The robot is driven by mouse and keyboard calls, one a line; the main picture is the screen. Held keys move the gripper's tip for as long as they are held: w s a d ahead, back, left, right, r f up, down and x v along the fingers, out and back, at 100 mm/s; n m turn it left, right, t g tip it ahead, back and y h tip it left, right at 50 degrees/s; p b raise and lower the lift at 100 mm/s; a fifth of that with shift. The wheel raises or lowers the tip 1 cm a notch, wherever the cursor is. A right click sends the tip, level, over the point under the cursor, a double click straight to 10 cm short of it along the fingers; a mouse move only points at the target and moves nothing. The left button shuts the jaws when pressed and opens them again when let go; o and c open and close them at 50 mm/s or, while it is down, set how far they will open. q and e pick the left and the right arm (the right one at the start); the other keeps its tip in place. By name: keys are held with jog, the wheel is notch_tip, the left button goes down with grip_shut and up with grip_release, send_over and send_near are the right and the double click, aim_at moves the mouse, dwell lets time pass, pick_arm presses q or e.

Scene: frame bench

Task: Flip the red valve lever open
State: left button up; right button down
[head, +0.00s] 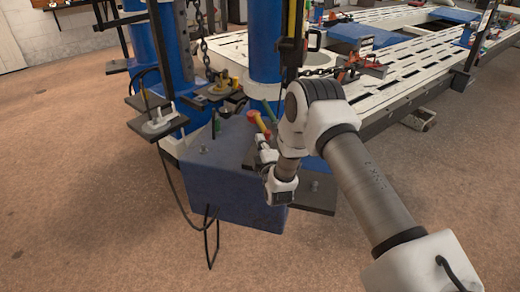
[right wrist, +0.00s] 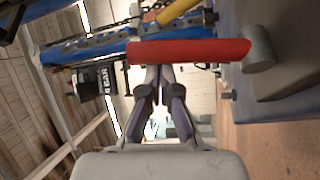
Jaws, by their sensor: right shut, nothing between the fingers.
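The red valve lever (head: 259,122) sticks up from the blue block in the middle of the head view. In the right wrist view the red lever (right wrist: 190,51) runs crosswise as a thick red bar. My right gripper (head: 262,141) is just below the lever in the head view. In the right wrist view my right gripper (right wrist: 160,75) is shut and empty, its fingers meeting under the red bar. The tips are partly hidden by the bar, and I cannot tell whether they touch it. My left gripper is not in view.
The blue block (head: 200,185) stands on the brown floor. The white slotted bench (head: 390,75) extends to the back right. The floor at left is clear.

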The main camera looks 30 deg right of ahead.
jog(key=shift+s+d+f+m+p, duration=0.2)
jog(key=shift+s+d+m+p, duration=0.15)
jog(key=shift+s+d, duration=0.4)
jog(key=shift+f, duration=0.15)
jog(key=shift+s+f, duration=0.1)
jog(key=shift+s, duration=0.05)
jog(key=shift+p, duration=0.3)
